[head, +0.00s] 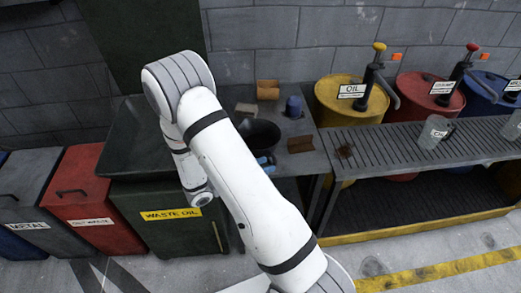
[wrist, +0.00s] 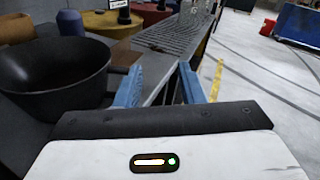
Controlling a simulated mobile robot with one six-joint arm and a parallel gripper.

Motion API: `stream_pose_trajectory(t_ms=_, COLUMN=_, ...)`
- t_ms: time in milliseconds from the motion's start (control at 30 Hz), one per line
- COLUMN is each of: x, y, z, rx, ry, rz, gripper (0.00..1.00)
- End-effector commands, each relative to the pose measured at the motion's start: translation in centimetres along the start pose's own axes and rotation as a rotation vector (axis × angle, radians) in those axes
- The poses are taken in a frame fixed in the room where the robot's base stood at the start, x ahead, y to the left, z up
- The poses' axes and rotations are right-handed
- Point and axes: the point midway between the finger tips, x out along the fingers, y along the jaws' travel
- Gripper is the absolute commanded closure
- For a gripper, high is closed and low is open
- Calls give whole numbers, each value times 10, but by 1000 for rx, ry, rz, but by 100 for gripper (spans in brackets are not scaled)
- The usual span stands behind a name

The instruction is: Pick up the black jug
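A black, round, wide-mouthed vessel, which I take as the black jug (head: 262,132), stands on the dark bench beside my arm. Its lower left is partly hidden by the arm. In the head view only a bit of blue gripper (head: 266,163) shows past my arm.
A dark blue cup (head: 293,107), an orange-brown box (head: 267,89) and a brown block (head: 300,144) are on the bench near the jug. A slatted rack (head: 400,150) with clear jugs (head: 432,132) stands right. A yellow oil drum (head: 345,105) is behind it.

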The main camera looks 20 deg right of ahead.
Motion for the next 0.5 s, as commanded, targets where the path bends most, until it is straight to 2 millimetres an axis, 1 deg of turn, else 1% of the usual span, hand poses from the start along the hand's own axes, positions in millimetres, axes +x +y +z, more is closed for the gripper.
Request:
stream_pose_trajectory(t_ms=33, x=-2, y=8, z=-17, rx=-44, ry=-33, rz=37, gripper=64)
stream_pose_trajectory(t_ms=100, x=-4, y=17, z=-28, rx=-84, ry=-67, rz=77, gripper=64)
stream_pose_trajectory(t_ms=200, x=-6, y=24, z=-38, rx=-120, ry=-97, rz=114, gripper=64)
stream_pose_trajectory(t_ms=333, x=1, y=28, z=-39, rx=-133, ry=-108, rz=127, gripper=64)
stream_pose_trajectory(t_ms=500, x=20, y=30, z=-37, rx=-132, ry=-107, rz=126, gripper=64)
